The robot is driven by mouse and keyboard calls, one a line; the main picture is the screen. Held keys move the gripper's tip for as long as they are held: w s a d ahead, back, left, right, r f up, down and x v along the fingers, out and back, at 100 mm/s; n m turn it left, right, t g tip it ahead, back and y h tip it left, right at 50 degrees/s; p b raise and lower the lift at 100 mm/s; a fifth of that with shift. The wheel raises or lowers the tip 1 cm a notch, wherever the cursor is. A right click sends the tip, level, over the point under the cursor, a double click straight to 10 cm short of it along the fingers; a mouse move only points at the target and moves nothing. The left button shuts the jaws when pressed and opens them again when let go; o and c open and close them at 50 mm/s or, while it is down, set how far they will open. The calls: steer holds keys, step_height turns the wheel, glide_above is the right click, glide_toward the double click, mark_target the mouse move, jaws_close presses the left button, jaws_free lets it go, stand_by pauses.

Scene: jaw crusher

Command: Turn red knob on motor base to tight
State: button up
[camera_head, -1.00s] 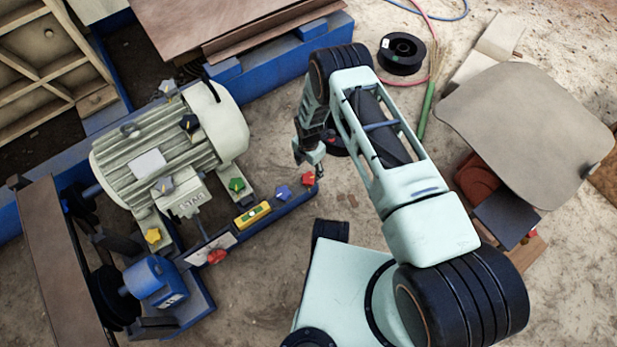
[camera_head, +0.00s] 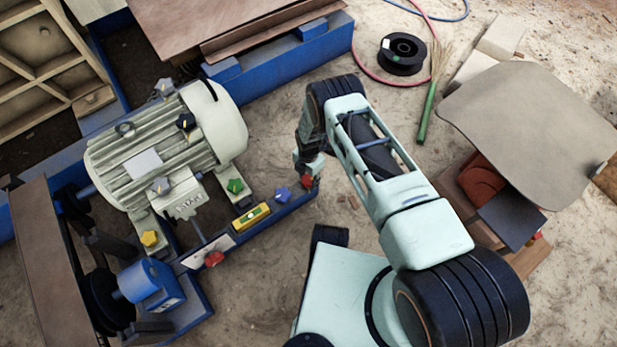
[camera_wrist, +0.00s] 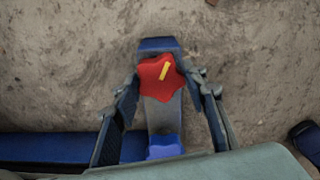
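The red knob (camera_head: 307,182) sits at the right end of the blue motor base rail (camera_head: 270,228). In the wrist view the red knob (camera_wrist: 160,84) is star-shaped, with a yellow pointer mark slanting up to the right. My gripper (camera_wrist: 165,88) is open, with one finger left and one right of the knob.
A yellow knob (camera_head: 149,238) is farther left. The grey motor (camera_head: 165,150) stands behind. Bare ground lies right of the rail end.

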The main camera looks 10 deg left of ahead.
steer(key=c, duration=0.5)
steer(key=shift+m+b, duration=0.3)
steer(key=m+b, duration=0.2)
steer(key=shift+f+m, duration=0.15)
steer(key=shift+m, duration=0.15)
steer(key=m+b, duration=0.1)
steer(key=m, duration=0.3)
steer(key=shift+m+b, duration=0.3)
steer(key=m, duration=1.1)
